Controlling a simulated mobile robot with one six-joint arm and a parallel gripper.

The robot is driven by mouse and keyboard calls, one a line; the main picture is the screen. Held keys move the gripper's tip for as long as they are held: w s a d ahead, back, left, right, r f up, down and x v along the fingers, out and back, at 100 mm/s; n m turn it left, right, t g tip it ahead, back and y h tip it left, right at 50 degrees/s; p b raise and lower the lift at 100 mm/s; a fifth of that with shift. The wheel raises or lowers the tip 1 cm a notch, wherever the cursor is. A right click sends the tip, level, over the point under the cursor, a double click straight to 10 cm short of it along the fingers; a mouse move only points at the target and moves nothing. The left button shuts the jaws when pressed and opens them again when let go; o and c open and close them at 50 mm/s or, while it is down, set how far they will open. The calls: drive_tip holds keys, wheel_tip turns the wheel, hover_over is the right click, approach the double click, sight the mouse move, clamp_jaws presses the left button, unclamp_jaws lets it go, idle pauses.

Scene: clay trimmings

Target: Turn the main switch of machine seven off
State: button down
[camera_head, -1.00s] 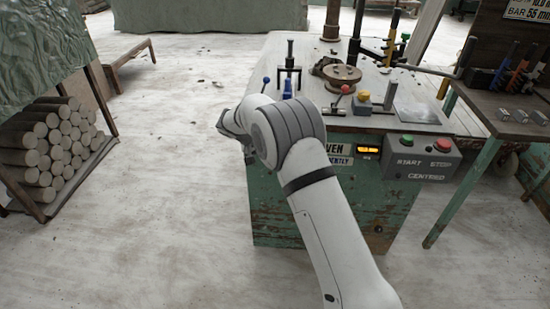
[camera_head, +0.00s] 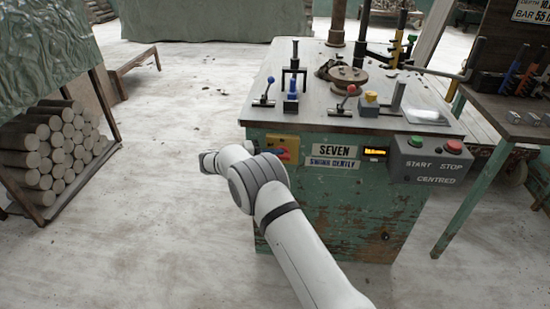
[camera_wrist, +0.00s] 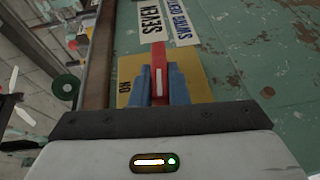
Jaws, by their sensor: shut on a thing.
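Machine seven (camera_head: 340,210) is a worn green cabinet with a "SEVEN" sign (camera_head: 335,149) on its front. Its main switch, a red handle (camera_wrist: 158,58) on a yellow plate (camera_wrist: 127,68), is at the left of that sign. In the head view the yellow plate (camera_head: 291,141) is partly covered by my arm. In the wrist view my gripper (camera_wrist: 159,82) is shut on the red handle, with a blue finger on each side. The plate has dark lettering, seen sideways and partly hidden.
A grey start/stop box (camera_head: 425,160) juts from the machine's right front. Levers, including a blue-knobbed one (camera_head: 269,82) and a red-knobbed one (camera_head: 350,90), stand on the top. A log rack (camera_head: 45,160) is at the left, with open floor between.

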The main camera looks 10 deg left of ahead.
drive_tip(key=shift+f+n+t+h, duration=0.1)
drive_tip(key=shift+n+t+h, duration=0.2)
drive_tip(key=shift+h, duration=0.3)
drive_tip(key=c, duration=1.4)
unclamp_jaws()
drive_tip(key=shift+a, duration=0.1)
drive_tip(key=v, duration=0.7)
drive_tip(key=shift+a, duration=0.3)
drive_tip(key=shift+s, duration=0.1)
